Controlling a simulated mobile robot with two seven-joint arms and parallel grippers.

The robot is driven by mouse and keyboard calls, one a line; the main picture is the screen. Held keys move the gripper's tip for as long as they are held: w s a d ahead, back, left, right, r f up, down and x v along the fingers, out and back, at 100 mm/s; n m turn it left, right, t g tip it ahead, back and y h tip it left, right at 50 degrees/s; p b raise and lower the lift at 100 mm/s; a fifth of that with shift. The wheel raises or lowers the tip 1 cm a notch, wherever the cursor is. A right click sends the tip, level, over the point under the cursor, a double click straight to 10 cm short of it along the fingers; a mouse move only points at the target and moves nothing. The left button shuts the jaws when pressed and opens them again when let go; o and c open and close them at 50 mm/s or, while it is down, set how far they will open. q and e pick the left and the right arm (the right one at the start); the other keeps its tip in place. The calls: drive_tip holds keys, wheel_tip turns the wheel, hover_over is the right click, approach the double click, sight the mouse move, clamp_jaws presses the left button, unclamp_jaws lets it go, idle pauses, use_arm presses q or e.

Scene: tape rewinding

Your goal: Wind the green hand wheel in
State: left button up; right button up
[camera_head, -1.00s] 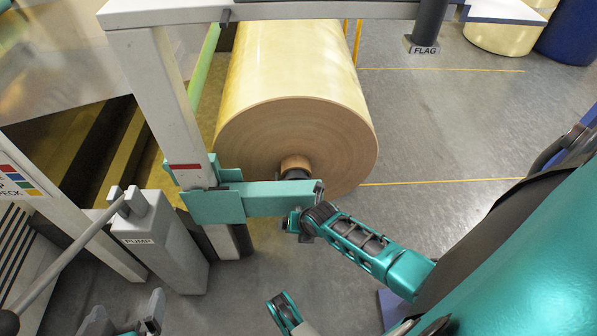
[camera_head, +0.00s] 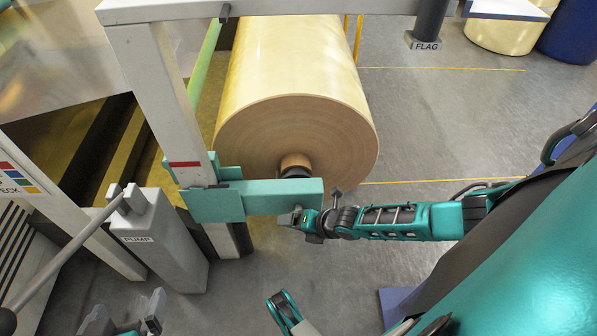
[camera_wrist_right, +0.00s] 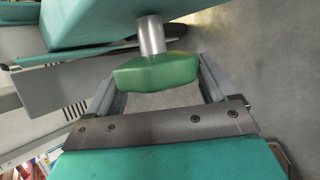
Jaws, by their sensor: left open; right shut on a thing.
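The green hand wheel (camera_wrist_right: 156,72) is a lobed knob on a short metal shaft (camera_wrist_right: 151,36) below a teal arm in the right wrist view. My right gripper (camera_wrist_right: 160,88) is shut on it, one grey finger at each side. In the head view my right gripper (camera_head: 304,221) is at the free end of the teal bracket arm (camera_head: 275,197) and hides the wheel. My left gripper (camera_head: 125,314) is open and empty at the bottom left, apart from the wheel.
A large tan roll (camera_head: 298,135) with a brown core is behind the bracket. A grey pump post (camera_head: 165,250) with a lever (camera_head: 70,250) stands at the left. A grey upright (camera_head: 165,110) carries the bracket. Grey floor (camera_head: 470,120) is open at the right.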

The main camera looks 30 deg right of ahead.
use_arm(q)
drive_tip(key=shift+r, duration=0.1)
use_arm(e)
drive_tip(key=shift+t+y, duration=0.5)
drive_tip(key=shift+y, duration=0.2)
drive_tip(key=o, duration=0.8)
use_arm(q)
drive_tip(key=shift+r, duration=0.1)
use_arm(e)
drive_tip(key=shift+o, duration=0.2)
drive_tip(key=shift+r, duration=0.1)
use_arm(q)
drive_tip(key=a+r+p, duration=0.1)
drive_tip(key=p, duration=0.2)
drive_tip(key=r+p, duration=0.1)
drive_tip(key=p, duration=0.2)
drive_tip(key=shift+s+a+r+y, duration=0.2)
drive_tip(key=shift+s+a+y, duration=0.1)
drive_tip(key=shift+s+a, duration=0.1)
use_arm(e)
drive_tip(key=v, duration=0.7)
drive_tip(key=shift+s+d, duration=0.15)
drive_tip(key=shift+s, duration=0.1)
